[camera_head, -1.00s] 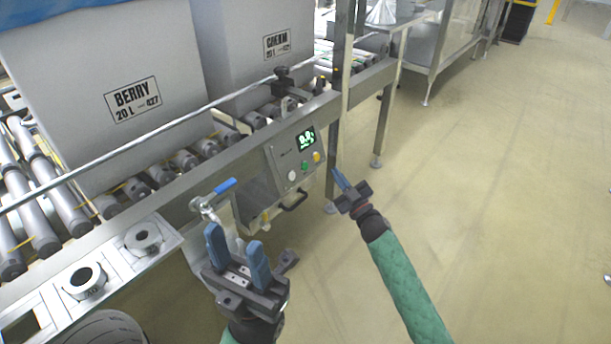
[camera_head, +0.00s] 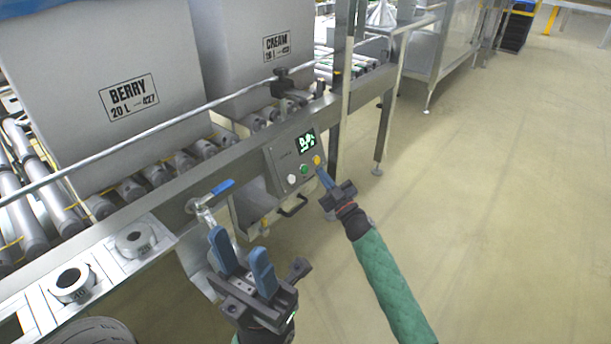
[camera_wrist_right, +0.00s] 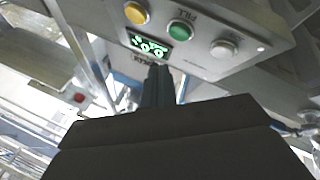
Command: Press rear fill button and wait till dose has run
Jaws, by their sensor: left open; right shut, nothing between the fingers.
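The control panel (camera_head: 293,161) on the conveyor's side has a lit green display (camera_head: 306,142) and a row of white (camera_head: 291,179), green (camera_head: 304,169) and yellow (camera_head: 316,160) buttons. In the right wrist view, small lettering like "FILL" sits beside the green button (camera_wrist_right: 181,30). The display digits are too small to read surely. My right gripper (camera_head: 321,171) is shut and empty, its tips close by the yellow button; contact cannot be told. Its fingers also show in the right wrist view (camera_wrist_right: 158,72), overlapping the display's edge. My left gripper (camera_head: 241,252) is open and empty, left of and below the panel.
A BERRY box (camera_head: 100,85) and a CREAM box (camera_head: 247,50) stand on the roller conveyor behind a rail. A blue-handled valve (camera_head: 215,192) is above my left gripper. A black handle (camera_head: 293,207) lies below the panel. The floor at right is clear.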

